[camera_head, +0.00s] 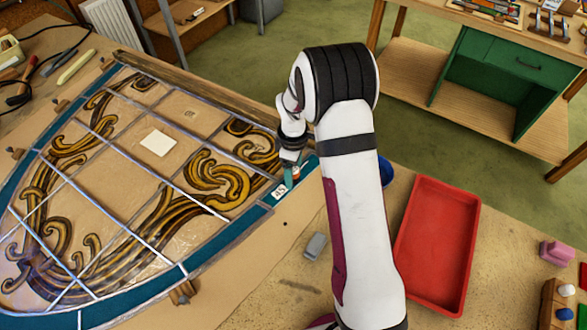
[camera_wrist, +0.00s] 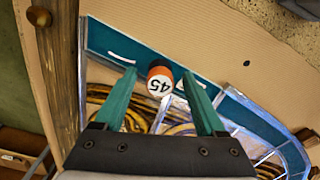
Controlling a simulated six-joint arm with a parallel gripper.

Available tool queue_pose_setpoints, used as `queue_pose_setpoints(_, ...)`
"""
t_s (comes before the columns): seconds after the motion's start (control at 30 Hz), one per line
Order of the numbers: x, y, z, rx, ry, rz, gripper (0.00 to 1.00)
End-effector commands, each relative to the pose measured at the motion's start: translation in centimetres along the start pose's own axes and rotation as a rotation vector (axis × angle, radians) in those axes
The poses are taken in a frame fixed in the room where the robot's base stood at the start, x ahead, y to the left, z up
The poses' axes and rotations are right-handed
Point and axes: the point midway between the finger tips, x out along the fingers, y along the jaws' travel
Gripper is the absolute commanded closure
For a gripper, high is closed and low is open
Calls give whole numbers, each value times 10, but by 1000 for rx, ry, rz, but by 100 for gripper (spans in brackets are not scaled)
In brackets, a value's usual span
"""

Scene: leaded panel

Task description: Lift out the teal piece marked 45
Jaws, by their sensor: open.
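In the head view my gripper (camera_head: 291,178) is over the panel corner, partly hidden by my wrist.
A red tray (camera_head: 437,246) lies right of my arm, with a blue round thing (camera_head: 385,172) partly hidden behind my arm. A small grey block (camera_head: 315,246) sits on the bench. A pale square (camera_head: 158,142) lies on the panel. Wooden strips edge the panel.

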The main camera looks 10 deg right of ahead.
Motion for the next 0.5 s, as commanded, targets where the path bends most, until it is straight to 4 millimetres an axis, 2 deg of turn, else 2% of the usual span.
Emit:
queue_pose_setpoints(0.03,0,0,0,0,0,0,29)
queue_pose_setpoints(0.07,0,0,0,0,0,0,34)
queue_pose_setpoints(0.4,0,0,0,0,0,0,96)
queue_pose_setpoints(0.43,-1,0,0,0,0,0,100)
queue_pose_setpoints(0.5,-1,0,0,0,0,0,100)
